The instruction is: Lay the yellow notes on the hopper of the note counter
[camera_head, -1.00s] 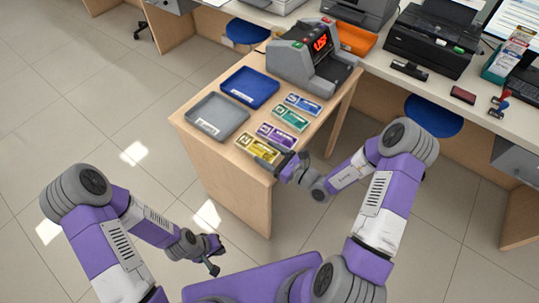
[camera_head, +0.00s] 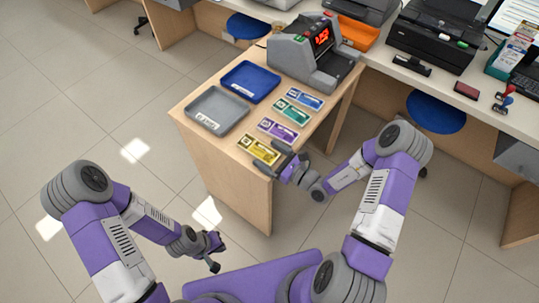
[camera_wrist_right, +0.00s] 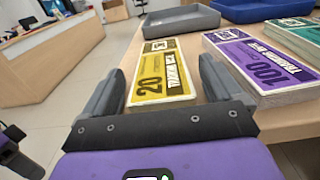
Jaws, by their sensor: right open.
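The yellow notes (camera_head: 259,150) lie flat near the front corner of the wooden side table. In the right wrist view the yellow stack (camera_wrist_right: 163,72) lies ahead, between the fingers. My right gripper (camera_head: 268,156) is open at the near edge of the notes, one finger to each side, with nothing held. It also shows in the right wrist view (camera_wrist_right: 160,82). The note counter (camera_head: 303,52), grey with a red lit display, stands at the far end of the table. Its hopper is hard to make out. My left gripper (camera_head: 214,254) appears open and empty, low over the floor.
Purple notes (camera_head: 277,130), green notes (camera_head: 291,112) and blue notes (camera_head: 304,98) lie in a row towards the counter. A grey tray (camera_head: 217,111) and a blue tray (camera_head: 250,82) sit beside them. An orange tray (camera_head: 356,34) is behind on the long desk.

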